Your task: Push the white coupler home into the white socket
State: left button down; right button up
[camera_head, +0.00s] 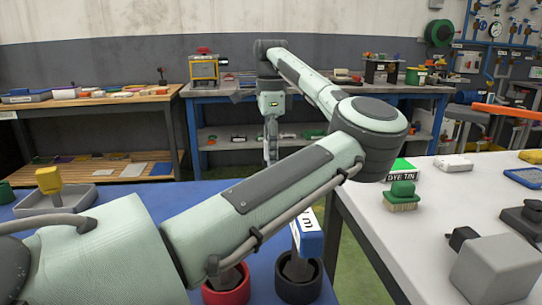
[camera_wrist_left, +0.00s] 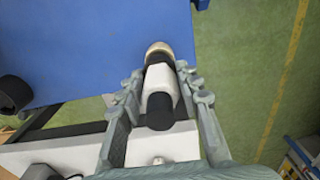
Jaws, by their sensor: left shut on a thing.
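My left gripper (camera_head: 270,150) hangs down in the middle of the head view, beyond the raised elbow of my left arm. It also shows in the left wrist view (camera_wrist_left: 158,88), its two fingers shut on the white coupler (camera_wrist_left: 159,75). The coupler has a white body, a dark end nearer the camera and a brass-coloured far end. It looks held off the surface, above the blue area, though contact cannot be told. The coupler is too small to make out in the head view. I cannot pick out the white socket with certainty in either view.
A blue-edged workbench (camera_head: 310,92) with several items stands behind. A wooden shelf table (camera_head: 100,103) is at the back left. A white-topped table (camera_head: 390,235) is on the right, with a green brush (camera_head: 402,195) and a grey block (camera_head: 495,268). Red cup (camera_head: 228,290) is at front.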

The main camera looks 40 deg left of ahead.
pick_arm(q)
jog(key=shift+r, duration=2.5)
jog(key=shift+r, duration=2.5)
